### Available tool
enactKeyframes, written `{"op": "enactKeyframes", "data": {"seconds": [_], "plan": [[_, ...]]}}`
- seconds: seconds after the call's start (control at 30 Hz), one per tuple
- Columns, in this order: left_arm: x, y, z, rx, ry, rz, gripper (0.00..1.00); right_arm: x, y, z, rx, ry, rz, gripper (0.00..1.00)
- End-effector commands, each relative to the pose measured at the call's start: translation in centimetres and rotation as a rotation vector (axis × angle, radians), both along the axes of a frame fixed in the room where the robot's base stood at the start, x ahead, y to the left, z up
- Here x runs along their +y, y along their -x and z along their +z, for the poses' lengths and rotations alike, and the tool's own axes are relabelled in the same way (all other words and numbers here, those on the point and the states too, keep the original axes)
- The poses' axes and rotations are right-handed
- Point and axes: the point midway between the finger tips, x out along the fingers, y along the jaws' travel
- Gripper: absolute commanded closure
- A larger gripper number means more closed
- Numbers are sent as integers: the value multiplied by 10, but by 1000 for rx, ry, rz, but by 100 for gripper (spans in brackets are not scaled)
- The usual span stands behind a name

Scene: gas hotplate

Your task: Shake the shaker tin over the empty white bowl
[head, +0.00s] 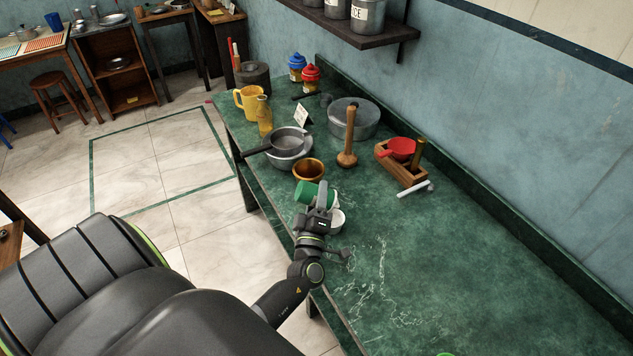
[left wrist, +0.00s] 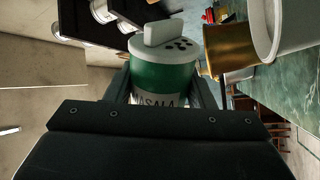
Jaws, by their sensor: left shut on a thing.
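The shaker tin (head: 302,193) is green and white and is held tilted on its side above the front edge of the counter. In the left wrist view the tin (left wrist: 163,84) shows a white lid with dark holes, a raised flap and a partly hidden label. My left gripper (head: 322,203) is shut around the tin's body. The white bowl (head: 338,221) stands on the counter just beside and below the gripper, partly hidden by it. Its pale rim also shows close up in the left wrist view (left wrist: 290,28). My right gripper is not in view.
A brass-coloured bowl (head: 308,170) stands close behind the tin. Beyond are a strainer over a metal bowl (head: 289,147), a wooden pestle (head: 348,140), a large pot (head: 354,120) and a wooden box (head: 402,166) with a red scoop. The near right counter (head: 450,270) is clear.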

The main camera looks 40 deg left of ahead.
Motion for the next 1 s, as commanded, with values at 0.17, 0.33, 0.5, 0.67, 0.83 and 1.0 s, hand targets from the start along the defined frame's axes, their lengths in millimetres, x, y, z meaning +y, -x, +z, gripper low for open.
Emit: {"op": "enactKeyframes", "data": {"seconds": [0.17,0.33,0.5,0.67,0.83,1.0], "plan": [[0,0,-1,4,-6,0,77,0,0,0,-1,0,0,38],[0,0,0,3,-4,0,77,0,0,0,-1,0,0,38],[5,-7,1,1,-5,0,77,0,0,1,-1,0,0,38],[-1,2,0,4,-1,1,77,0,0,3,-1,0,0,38],[-1,1,0,1,-6,-1,77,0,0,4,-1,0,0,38],[4,-5,0,3,-3,1,77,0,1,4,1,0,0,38]]}}
